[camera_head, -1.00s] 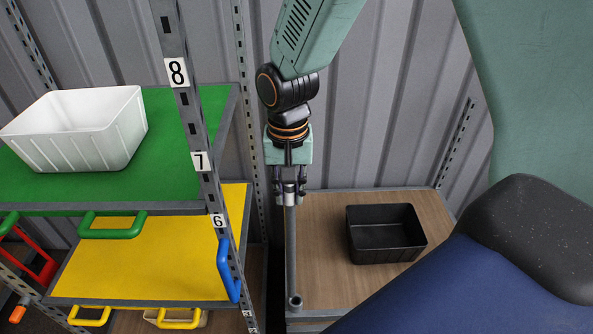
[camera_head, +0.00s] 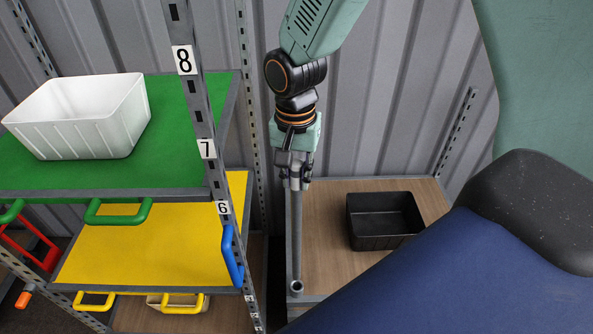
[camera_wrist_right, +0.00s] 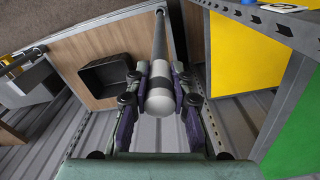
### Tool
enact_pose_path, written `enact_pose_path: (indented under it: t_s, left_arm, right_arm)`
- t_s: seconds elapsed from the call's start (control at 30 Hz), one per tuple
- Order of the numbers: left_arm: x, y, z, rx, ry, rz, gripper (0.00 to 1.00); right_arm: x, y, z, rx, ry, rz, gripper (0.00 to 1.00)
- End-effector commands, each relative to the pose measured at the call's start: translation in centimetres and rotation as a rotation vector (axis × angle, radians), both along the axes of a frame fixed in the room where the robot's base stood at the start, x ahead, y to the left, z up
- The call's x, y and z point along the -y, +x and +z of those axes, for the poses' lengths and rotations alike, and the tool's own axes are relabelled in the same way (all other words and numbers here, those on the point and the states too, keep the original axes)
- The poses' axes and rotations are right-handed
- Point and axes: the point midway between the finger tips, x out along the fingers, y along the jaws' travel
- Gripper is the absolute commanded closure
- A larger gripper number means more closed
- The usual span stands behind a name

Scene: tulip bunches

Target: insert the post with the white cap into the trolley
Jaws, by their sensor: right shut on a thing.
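The post (camera_head: 297,225) is a grey tube. My right gripper (camera_head: 296,182) is shut on its upper end and holds it upright. In the right wrist view the white cap (camera_wrist_right: 160,101) sits between the fingers of the right gripper (camera_wrist_right: 160,85). The trolley (camera_head: 325,225) has a wooden deck with a grey metal frame. The post's lower end is at the deck's near left corner, where a small round ring (camera_head: 296,288) shows. I cannot tell whether the end is inside a socket or just above it. My left gripper is not in view.
A black bin (camera_head: 385,220) stands on the deck right of the post. Close on the left is a shelf rack with a green shelf (camera_head: 175,165) bearing a white bin (camera_head: 80,118), a yellow shelf (camera_head: 150,245) and a numbered upright (camera_head: 208,150). A corrugated wall stands behind.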

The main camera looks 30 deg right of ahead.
Motion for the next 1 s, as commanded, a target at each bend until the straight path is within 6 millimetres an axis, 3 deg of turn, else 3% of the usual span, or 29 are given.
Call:
enact_pose_path:
  t_s: [0.5,1.0]
  left_arm:
    - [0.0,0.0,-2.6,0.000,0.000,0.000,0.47]
    - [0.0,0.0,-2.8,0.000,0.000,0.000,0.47]
  right_arm:
    - [0.0,0.1,-4.5,0.002,0.001,0.000,1.00]
    - [0.0,0.1,-4.9,0.002,0.001,0.000,1.00]
